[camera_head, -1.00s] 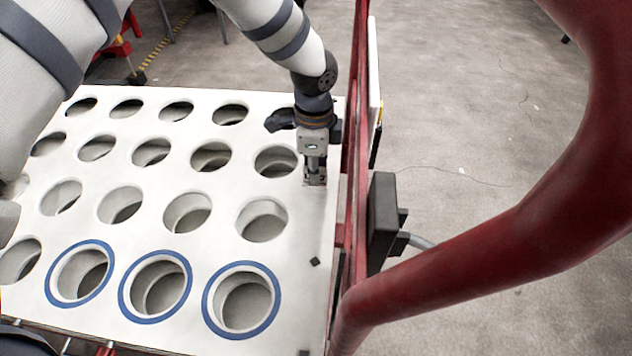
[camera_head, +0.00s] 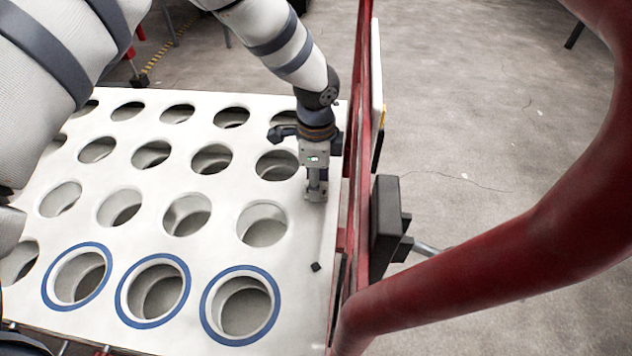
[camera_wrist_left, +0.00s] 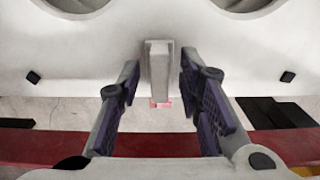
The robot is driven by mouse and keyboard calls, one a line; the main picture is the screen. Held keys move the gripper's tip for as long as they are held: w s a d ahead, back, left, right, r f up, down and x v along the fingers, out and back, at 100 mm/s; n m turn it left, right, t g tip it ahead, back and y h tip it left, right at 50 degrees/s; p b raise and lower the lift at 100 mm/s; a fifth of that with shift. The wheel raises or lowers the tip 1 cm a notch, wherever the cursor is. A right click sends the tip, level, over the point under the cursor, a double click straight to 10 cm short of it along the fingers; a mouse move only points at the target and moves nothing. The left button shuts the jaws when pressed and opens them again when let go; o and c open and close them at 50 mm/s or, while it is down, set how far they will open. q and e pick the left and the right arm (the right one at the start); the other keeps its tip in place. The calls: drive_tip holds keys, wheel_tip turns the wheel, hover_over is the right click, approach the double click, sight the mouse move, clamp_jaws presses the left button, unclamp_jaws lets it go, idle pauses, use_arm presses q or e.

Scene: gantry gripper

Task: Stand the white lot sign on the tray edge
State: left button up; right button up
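The white tray (camera_head: 285,298) with rows of round holes fills the left of the head view. My left gripper (camera_head: 316,197) points down at its right edge. In the left wrist view my left gripper (camera_wrist_left: 163,95) is open, with a dark-padded finger on each side of a narrow pale piece (camera_wrist_left: 159,70), which looks like the white lot sign seen nearly end on. Gaps show between it and both fingers. A small pink patch shows at its lower end, by the tray edge. Whether it stands or leans is unclear. My right gripper is not in view.
A red frame post (camera_head: 355,180) rises close beside the tray's right edge. A dark box (camera_head: 386,225) is fixed to its outer side. A thick red tube (camera_head: 480,265) crosses the right foreground. Three front holes have blue rings (camera_head: 240,305). Open concrete floor lies beyond.

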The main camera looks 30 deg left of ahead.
use_arm(q)
wheel_tip(320, 180, up, 11)
drive_tip(key=p, duration=0.2)
drive_tip(key=shift+p, duration=0.4)
drive_tip(key=shift+r, duration=0.1)
